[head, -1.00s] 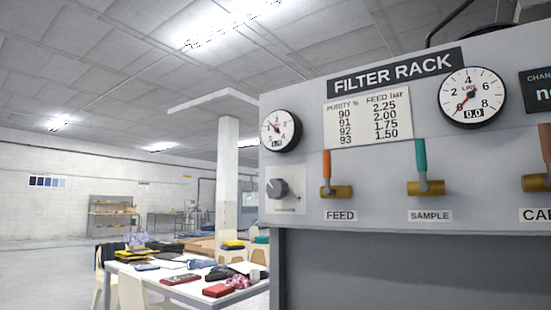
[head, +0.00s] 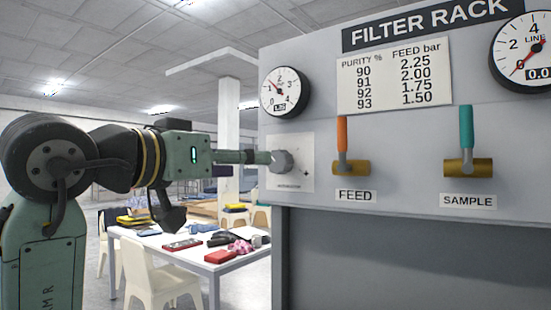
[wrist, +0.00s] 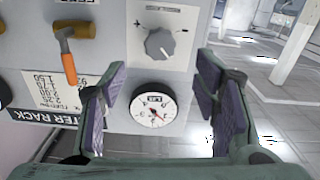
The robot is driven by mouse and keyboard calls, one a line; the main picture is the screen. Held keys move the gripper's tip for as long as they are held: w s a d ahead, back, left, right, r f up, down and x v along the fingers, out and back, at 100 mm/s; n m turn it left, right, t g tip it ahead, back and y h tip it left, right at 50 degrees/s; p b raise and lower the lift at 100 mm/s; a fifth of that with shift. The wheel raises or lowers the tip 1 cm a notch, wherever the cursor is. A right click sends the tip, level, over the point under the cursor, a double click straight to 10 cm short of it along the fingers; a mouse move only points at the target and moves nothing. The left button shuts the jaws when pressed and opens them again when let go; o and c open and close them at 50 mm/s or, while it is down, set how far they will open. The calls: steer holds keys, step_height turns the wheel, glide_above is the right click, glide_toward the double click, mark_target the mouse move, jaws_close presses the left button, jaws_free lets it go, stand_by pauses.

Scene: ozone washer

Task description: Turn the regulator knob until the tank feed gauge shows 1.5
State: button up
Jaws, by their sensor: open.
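The grey regulator knob (head: 283,162) sits on a pale plate at the panel's left end. It also shows in the wrist view (wrist: 160,43), pointer tilted, between plus and minus marks. The round tank feed gauge (head: 284,92) is above the knob; its red needle points up-left and its small digits look like about 1.5, but are blurred. In the upside-down wrist view the gauge (wrist: 153,109) lies below the knob. My gripper (head: 262,157) is at the knob's left in the head view. In the wrist view my gripper (wrist: 163,75) has its fingers spread, with the knob ahead between them, not gripped.
The feed valve (head: 350,166) with its orange handle is right of the knob, and the sample valve (head: 467,166) with its teal handle farther right. A purity and feed chart (head: 394,75) is above. A cluttered table (head: 205,252) stands behind at left.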

mark_target(276, 161)
steer(key=p+x, duration=0.3)
steer(key=x, duration=0.5)
steer(key=shift+w+d+r, duration=0.1)
steer(key=shift+w+d, duration=0.1)
steer(key=shift+w, duration=0.05)
steer(key=shift+w+d, duration=0.4)
steer(key=shift+w, duration=0.15)
steer(key=shift+c, duration=0.3)
steer(key=c, duration=1.1)
